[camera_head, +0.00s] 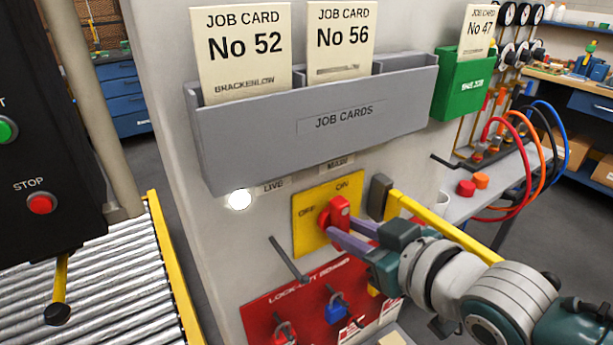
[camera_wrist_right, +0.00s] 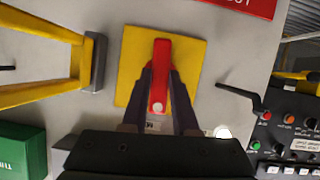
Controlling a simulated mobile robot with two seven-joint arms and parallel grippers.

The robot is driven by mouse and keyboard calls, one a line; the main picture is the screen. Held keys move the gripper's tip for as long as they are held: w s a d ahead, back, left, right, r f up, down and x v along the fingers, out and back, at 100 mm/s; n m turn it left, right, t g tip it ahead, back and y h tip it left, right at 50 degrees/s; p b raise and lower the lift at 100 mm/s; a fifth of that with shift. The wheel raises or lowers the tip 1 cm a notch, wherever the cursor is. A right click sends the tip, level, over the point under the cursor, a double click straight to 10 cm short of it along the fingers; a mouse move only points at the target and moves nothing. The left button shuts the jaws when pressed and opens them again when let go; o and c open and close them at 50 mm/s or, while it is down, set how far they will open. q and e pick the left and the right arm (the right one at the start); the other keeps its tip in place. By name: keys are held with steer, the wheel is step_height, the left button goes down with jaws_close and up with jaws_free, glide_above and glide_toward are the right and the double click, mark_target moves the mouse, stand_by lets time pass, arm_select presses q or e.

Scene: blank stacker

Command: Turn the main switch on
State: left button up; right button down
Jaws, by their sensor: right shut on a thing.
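The main switch is a yellow plate (camera_head: 312,237) marked OFF at its left and ON at its top, with a red handle (camera_head: 339,207). My right gripper (camera_head: 338,232) has its fingers on either side of the handle and is shut on it. The wrist view shows the red handle (camera_wrist_right: 162,62) between the fingers of my right gripper (camera_wrist_right: 159,105), its length running up and down the plate (camera_wrist_right: 193,60). It looks about upright, its end towards ON. A round white lamp (camera_head: 239,199) glows beside the LIVE label. My left gripper is not in view.
A grey job card rack (camera_head: 330,125) hangs just above the switch. A red lock-out board (camera_head: 262,312) with padlocks is below. A yellow bar with a grey end block (camera_head: 380,196) stands close at the right. A roller conveyor (camera_head: 90,290) and black control box (camera_head: 45,150) are left.

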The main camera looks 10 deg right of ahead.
steer(key=shift+d+f+m, duration=0.1)
steer(key=shift+d+m, duration=0.05)
steer(key=shift+m, duration=0.25)
stand_by(0.3)
steer(key=c, duration=0.7)
jaws_free()
